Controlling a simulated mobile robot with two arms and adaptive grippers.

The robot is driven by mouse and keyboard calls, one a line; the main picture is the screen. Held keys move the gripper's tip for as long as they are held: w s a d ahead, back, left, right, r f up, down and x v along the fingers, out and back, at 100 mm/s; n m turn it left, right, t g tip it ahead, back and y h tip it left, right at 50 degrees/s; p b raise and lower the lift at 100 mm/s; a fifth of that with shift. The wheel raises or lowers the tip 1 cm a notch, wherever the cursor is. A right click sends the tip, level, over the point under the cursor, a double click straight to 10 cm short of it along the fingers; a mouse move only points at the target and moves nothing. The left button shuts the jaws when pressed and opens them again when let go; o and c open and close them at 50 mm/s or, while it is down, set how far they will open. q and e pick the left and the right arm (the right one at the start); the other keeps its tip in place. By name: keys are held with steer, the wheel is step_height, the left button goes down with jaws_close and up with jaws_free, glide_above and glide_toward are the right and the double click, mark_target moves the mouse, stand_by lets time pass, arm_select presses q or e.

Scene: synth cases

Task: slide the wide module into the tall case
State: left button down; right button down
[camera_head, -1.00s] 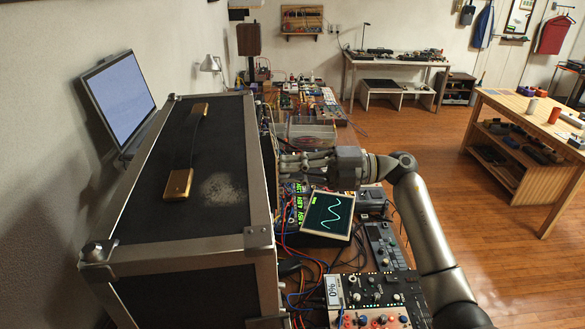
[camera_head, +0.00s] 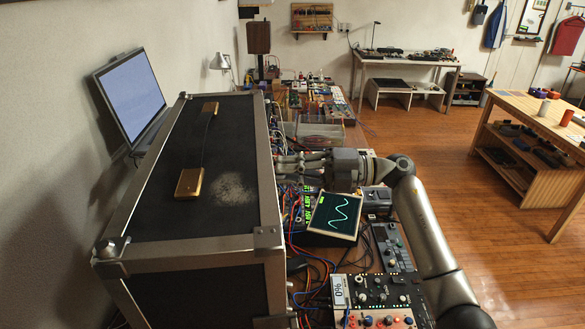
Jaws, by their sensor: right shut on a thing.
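The tall case (camera_head: 155,255) stands at the left, black with metal edges and a brass handle on top. Its front faces right and is largely turned away from me. My right gripper (camera_head: 288,165) reaches in from the right, level, with its fingers at the case's front edge. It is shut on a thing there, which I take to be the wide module. That thing is hidden by the case edge and the fingers, so how far it sits inside cannot be told. My left gripper is not in view.
An oscilloscope screen (camera_head: 330,213) sits just below my right gripper. Loose cables (camera_head: 303,248) and knobbed modules (camera_head: 378,290) crowd the bench in front of the case. A clear bin (camera_head: 318,136) stands behind the gripper. A laptop (camera_head: 130,95) is behind the case.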

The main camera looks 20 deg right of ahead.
steer(key=shift+w+a, duration=0.1)
steer(key=shift+a, duration=0.65)
steer(key=c, duration=1.5)
jaws_free()
steer(key=shift+d, duration=0.4)
steer(key=v, duration=1.1)
steer(key=shift+d, duration=0.1)
